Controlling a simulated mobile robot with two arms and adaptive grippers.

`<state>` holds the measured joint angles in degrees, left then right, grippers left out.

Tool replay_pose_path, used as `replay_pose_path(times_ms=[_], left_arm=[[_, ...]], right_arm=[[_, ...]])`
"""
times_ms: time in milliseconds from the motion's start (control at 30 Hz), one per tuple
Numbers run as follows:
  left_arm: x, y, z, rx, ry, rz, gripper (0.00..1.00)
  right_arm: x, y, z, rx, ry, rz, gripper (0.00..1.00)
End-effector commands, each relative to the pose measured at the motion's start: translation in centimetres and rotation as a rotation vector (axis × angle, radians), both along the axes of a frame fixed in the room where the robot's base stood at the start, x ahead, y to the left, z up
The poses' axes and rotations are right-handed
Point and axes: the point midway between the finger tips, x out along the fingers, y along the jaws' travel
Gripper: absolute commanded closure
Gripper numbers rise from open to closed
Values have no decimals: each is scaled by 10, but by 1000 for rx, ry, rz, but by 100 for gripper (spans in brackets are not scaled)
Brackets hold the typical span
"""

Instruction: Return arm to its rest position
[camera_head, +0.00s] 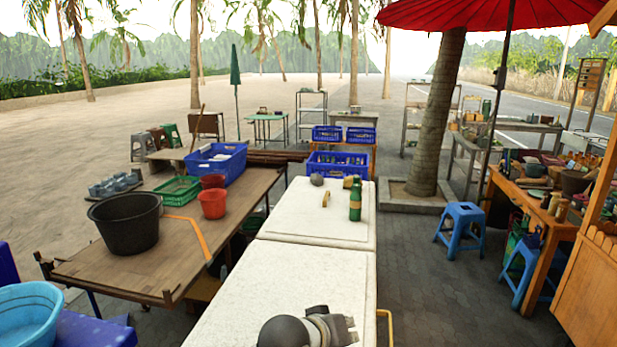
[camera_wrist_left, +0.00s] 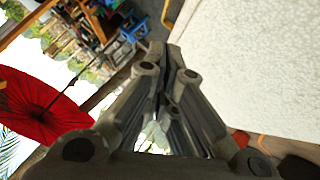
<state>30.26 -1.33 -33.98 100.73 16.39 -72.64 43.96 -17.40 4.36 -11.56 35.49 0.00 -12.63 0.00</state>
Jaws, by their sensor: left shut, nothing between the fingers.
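My left gripper (camera_head: 346,328) shows at the bottom of the head view, low over the near end of the white table (camera_head: 300,275). Its dark grey fingers point to the right. In the left wrist view the fingers (camera_wrist_left: 170,62) are together and empty, beside the pale table top (camera_wrist_left: 260,60). A grey round object (camera_head: 317,180), a small yellowish piece (camera_head: 325,200) and a green bottle (camera_head: 355,202) stand at the table's far end, well away from the gripper. My right gripper is not in view.
A wooden table (camera_head: 100,266) on the left holds a black tub (camera_head: 125,222), red buckets (camera_head: 212,204) and a blue crate (camera_head: 216,162). A tree trunk (camera_head: 437,120), blue stool (camera_head: 461,228) and crowded stall stand on the right. The white table's middle is clear.

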Motion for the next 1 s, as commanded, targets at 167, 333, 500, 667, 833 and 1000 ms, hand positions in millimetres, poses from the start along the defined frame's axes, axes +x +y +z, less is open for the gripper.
replay_pose_path(times_ms=[167,333,500,667,833,1000], left_arm=[[-18,20,-26,31,23,2,100],[-42,48,-56,79,51,5,100],[-87,95,-99,166,98,9,100],[-145,149,-137,286,157,2,100],[-209,202,-163,419,227,-20,100],[-257,239,-173,521,281,-48,100]], right_arm=[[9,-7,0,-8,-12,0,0],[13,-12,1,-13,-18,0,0],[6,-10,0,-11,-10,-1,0],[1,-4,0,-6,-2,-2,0],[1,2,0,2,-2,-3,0],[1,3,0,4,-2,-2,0]])
